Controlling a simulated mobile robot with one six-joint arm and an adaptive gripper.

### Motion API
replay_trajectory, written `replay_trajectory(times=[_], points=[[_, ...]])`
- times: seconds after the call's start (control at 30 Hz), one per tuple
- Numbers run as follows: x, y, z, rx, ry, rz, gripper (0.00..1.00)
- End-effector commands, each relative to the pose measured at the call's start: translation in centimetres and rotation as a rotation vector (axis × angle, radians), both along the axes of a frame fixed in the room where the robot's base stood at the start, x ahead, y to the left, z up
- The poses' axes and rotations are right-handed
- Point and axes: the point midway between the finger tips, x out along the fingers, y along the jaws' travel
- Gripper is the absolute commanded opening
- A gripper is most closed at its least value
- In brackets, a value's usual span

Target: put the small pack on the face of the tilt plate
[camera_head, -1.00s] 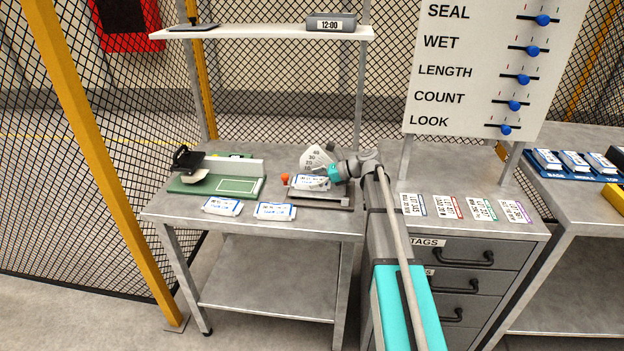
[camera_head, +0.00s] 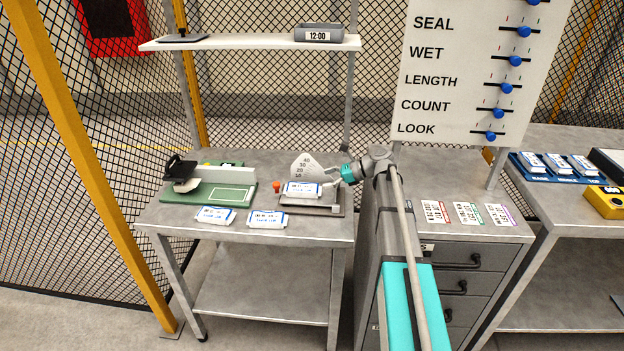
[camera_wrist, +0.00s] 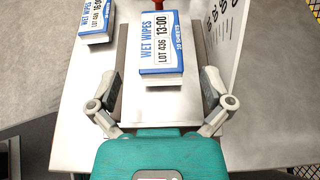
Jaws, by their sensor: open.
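A small white and blue wet-wipes pack (camera_head: 302,189) lies on the tilt plate (camera_head: 327,200), beside its fan-shaped angle scale (camera_head: 302,167). In the wrist view the same pack (camera_wrist: 160,42) shows its printed face, with 13:00 and LOT 436. My gripper (camera_head: 328,181) is at the right end of the plate. In the wrist view my gripper (camera_wrist: 160,85) is open, its fingers apart and nothing between them. The pack lies just beyond the fingertips, apart from them. How steeply the plate is tilted is hard to tell.
Two similar packs lie at the bench's front edge, a left one (camera_head: 215,215) and a right one (camera_head: 267,219). A green fixture (camera_head: 215,193) stands behind them. An orange-red knob (camera_head: 277,186) is left of the plate. A shelf (camera_head: 250,42) hangs above. Tags (camera_head: 468,213) lie on the drawer cabinet.

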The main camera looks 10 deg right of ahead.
Motion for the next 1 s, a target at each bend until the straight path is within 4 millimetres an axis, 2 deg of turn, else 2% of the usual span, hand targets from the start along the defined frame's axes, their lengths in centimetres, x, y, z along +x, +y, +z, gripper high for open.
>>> replay_trajectory(times=[0.03,0.2,0.37,1.0], points=[[-0.2,-0.8,0.6,0.0,-0.001,-0.002,1.0],[-0.8,-2.7,1.4,0.0,0.0,-0.001,1.0],[-1.2,-3.7,1.7,0.0,0.0,-0.001,1.0],[-1.3,-3.9,1.7,0.0,0.0,0.0,1.0]])
